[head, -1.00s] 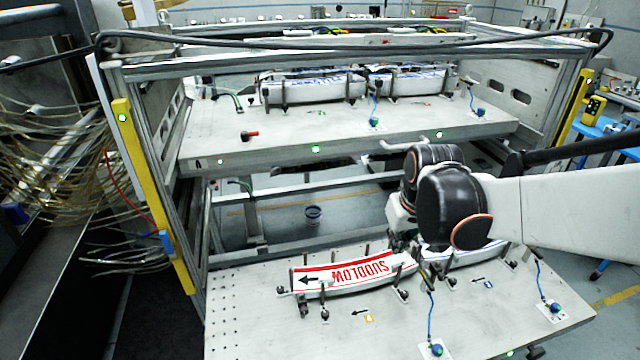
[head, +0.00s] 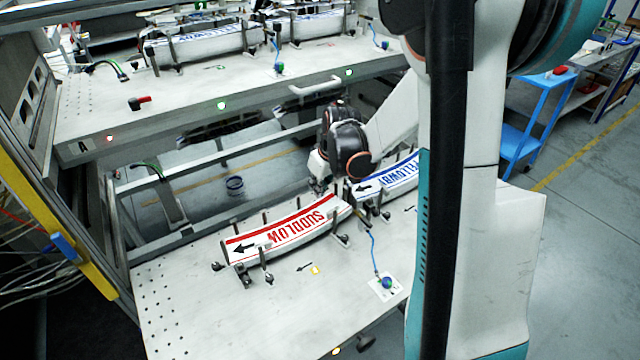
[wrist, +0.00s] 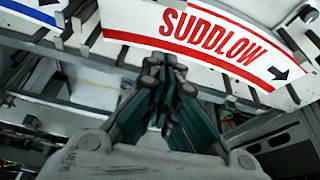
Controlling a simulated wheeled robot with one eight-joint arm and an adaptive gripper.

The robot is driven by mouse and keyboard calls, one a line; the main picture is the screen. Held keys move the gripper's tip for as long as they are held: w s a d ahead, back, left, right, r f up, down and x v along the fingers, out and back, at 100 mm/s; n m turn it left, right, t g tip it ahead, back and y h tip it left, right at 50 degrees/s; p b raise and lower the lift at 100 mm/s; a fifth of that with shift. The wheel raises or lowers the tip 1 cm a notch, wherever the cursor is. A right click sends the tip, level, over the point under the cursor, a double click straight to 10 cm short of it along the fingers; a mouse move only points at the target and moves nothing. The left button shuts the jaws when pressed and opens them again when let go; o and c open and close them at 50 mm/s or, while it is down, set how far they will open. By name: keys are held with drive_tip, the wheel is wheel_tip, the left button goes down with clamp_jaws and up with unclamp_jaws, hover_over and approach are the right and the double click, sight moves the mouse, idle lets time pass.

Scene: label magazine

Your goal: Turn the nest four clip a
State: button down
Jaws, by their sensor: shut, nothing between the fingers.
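A curved white label stack with a red band reading SUDDLOW (head: 290,230) lies in a nest on the lower table, held by several dark clips such as one at its left end (head: 243,275). A second stack with blue lettering (head: 388,178) lies to its right. I cannot tell which nest is four or which clip is a. My gripper (head: 318,186) is at the back edge of the table, near the gap between the two stacks. In the wrist view my gripper (wrist: 165,72) has its green-padded fingers together and empty, just beside the SUDDLOW label (wrist: 205,38).
An upper shelf (head: 180,98) with more blue-lettered stacks (head: 205,42) stands behind. A blue cable runs to a green-blue button (head: 386,283) at the front right. The perforated left part of the table (head: 165,300) is clear. My own column hides the right side.

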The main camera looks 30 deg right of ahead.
sight(333, 213)
drive_tip(key=b+x, duration=0.1)
drive_tip(key=x, duration=0.3)
drive_tip(key=shift+f, duration=0.2)
drive_tip(key=shift+s+d+r+b, duration=0.15)
drive_tip(key=shift+s+b, duration=0.2)
drive_tip(key=shift+s, duration=0.7)
drive_tip(key=shift+s+d+r+b, duration=0.15)
drive_tip(key=shift+s+b, duration=0.15)
drive_tip(key=shift+s, duration=0.7)
